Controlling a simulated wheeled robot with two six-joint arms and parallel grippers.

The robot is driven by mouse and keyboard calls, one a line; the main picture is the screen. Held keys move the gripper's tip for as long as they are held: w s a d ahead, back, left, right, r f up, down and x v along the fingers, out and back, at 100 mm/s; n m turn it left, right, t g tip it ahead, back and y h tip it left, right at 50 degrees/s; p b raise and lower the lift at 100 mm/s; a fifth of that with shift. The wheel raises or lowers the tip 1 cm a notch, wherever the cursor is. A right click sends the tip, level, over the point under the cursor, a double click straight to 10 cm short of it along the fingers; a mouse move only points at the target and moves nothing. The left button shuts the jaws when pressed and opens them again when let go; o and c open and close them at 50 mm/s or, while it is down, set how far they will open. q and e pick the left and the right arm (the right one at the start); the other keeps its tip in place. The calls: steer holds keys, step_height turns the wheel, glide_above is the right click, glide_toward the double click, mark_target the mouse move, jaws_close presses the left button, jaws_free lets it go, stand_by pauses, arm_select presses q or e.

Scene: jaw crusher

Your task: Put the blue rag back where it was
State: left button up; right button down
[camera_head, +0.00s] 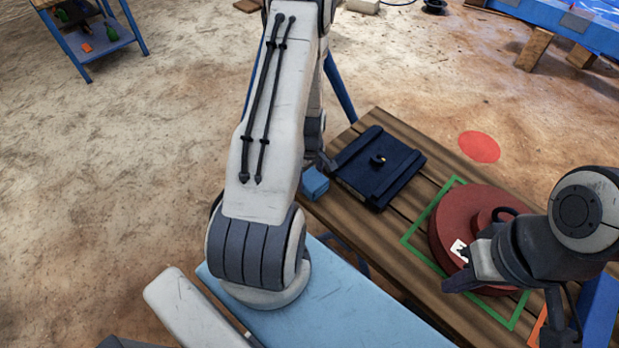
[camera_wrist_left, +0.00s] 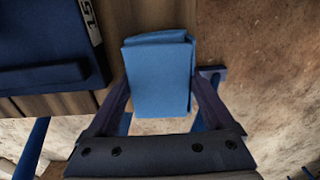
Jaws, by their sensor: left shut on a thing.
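The blue rag (camera_head: 315,183) is a folded light-blue cloth at the left edge of the wooden table (camera_head: 375,248), next to the dark blue case. In the left wrist view the rag (camera_wrist_left: 158,75) sits between the two fingers of my left gripper (camera_wrist_left: 160,95), which is shut on it. In the head view my left gripper (camera_head: 321,166) is partly hidden behind its own arm. I cannot tell whether the rag touches the table. My right gripper (camera_head: 466,278) is over the front of the red round part; its jaw opening is unclear.
The dark blue case (camera_head: 380,165) lies on the table. The red round part (camera_head: 455,222) sits in a green square outline (camera_head: 408,240). A blue box (camera_head: 600,312) stands at lower right.

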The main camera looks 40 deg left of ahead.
arm_select(q)
steer(key=shift+f, duration=0.2)
steer(key=o, duration=0.9)
